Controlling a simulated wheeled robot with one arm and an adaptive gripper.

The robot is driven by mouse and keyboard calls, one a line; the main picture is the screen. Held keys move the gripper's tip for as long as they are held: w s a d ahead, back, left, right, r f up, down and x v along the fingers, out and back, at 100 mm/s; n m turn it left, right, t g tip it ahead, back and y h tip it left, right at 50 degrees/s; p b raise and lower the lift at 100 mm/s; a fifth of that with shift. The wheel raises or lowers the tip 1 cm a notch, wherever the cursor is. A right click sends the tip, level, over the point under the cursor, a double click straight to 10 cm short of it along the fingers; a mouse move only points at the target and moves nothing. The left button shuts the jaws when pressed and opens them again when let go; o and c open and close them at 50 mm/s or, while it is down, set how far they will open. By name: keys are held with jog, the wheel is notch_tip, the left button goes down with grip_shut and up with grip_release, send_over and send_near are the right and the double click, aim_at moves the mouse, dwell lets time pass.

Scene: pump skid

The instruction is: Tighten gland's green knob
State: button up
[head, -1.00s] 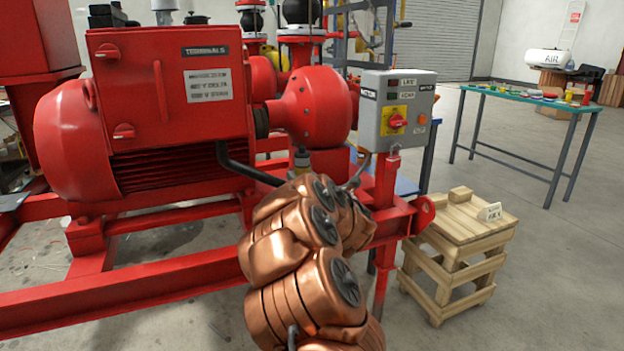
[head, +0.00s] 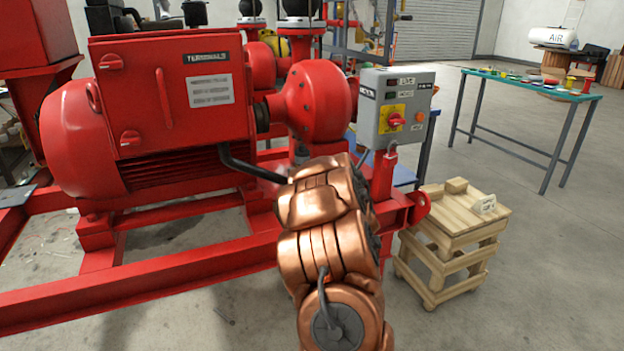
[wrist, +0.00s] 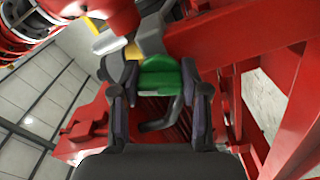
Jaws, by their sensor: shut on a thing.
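The green knob (wrist: 160,76) shows in the wrist view, between the two dark fingers of my gripper (wrist: 160,92). The fingers are shut on it, one on each side. A grey metal part and a yellow part (wrist: 133,51) sit just beyond the knob. In the head view my copper arm reaches in toward the pump skid and hides the knob and my gripper. How far the knob is turned cannot be told.
The red motor (head: 75,150) stands left of my arm, with a dark curved conduit (head: 250,168) close by. A grey control box (head: 396,105) on a red post is to the right. A wooden crate stand (head: 450,240) is on the floor at right, with open floor beyond.

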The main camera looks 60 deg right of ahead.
jog(key=shift+m+p, duration=0.45)
jog(key=shift+m, duration=0.35)
jog(key=o, duration=1.1)
jog(key=shift+o, duration=0.2)
jog(key=v, duration=1.2)
